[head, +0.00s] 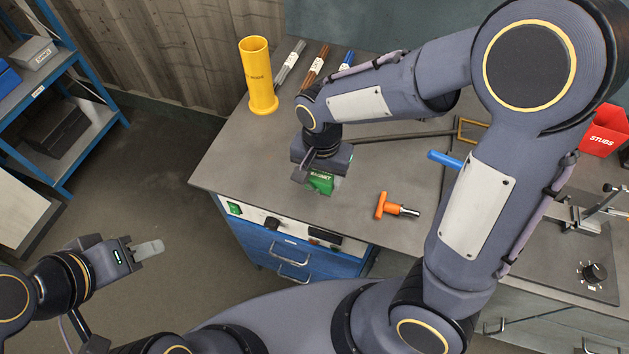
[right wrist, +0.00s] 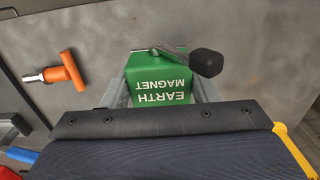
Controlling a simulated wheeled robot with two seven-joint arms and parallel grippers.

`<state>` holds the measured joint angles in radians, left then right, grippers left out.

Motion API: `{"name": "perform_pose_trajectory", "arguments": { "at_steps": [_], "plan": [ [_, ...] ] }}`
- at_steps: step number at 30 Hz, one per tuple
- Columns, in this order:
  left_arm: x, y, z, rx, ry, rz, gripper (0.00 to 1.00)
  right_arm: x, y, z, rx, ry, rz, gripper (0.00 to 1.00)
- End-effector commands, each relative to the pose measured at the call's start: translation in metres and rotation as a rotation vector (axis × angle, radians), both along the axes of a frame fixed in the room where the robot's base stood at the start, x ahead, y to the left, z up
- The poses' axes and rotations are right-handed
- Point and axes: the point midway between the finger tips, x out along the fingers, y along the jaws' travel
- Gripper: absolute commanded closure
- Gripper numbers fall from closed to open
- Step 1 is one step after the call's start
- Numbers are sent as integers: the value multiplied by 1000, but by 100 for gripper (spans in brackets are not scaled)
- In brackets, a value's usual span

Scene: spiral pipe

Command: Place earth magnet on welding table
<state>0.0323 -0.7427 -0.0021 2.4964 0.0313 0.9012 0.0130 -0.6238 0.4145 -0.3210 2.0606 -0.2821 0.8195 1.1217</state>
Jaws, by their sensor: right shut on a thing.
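The earth magnet (head: 321,183) is a green block with white lettering and a lever with a black knob. My right gripper (head: 314,177) is shut on it, over the front left part of the grey welding table (head: 225,165). In the right wrist view the earth magnet (right wrist: 160,82) sits between the two grey fingers. I cannot tell whether its base touches the tabletop. My left gripper (head: 148,250) is empty, out over the floor left of the table; its fingers overlap from this angle.
An orange-handled tool (head: 383,205) lies right of the magnet. A yellow tube (head: 257,75) stands at the back left, beside several rod packs (head: 290,62). A blue-handled tool (head: 445,159) and a red stubs bin (head: 604,132) are further right. Blue shelving (head: 62,185) stands left.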

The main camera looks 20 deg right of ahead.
Motion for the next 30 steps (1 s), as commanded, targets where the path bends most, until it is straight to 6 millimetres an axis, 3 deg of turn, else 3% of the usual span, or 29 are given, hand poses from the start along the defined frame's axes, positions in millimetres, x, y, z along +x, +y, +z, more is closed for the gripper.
{"name": "perform_pose_trajectory", "arguments": {
  "at_steps": [8,15,28,29,30],
  "plan": [
    [0,0,2,0,0,0,64,12,11,-18,0,0,0,93],
    [0,0,1,0,0,0,64,13,11,-47,0,0,-1,93],
    [0,0,-3,0,0,0,64,13,11,-53,2,-3,0,93],
    [0,0,-3,0,0,0,64,12,11,-54,1,-1,0,44],
    [0,0,-2,0,0,0,64,12,11,-53,2,-1,0,39]
  ]
}}
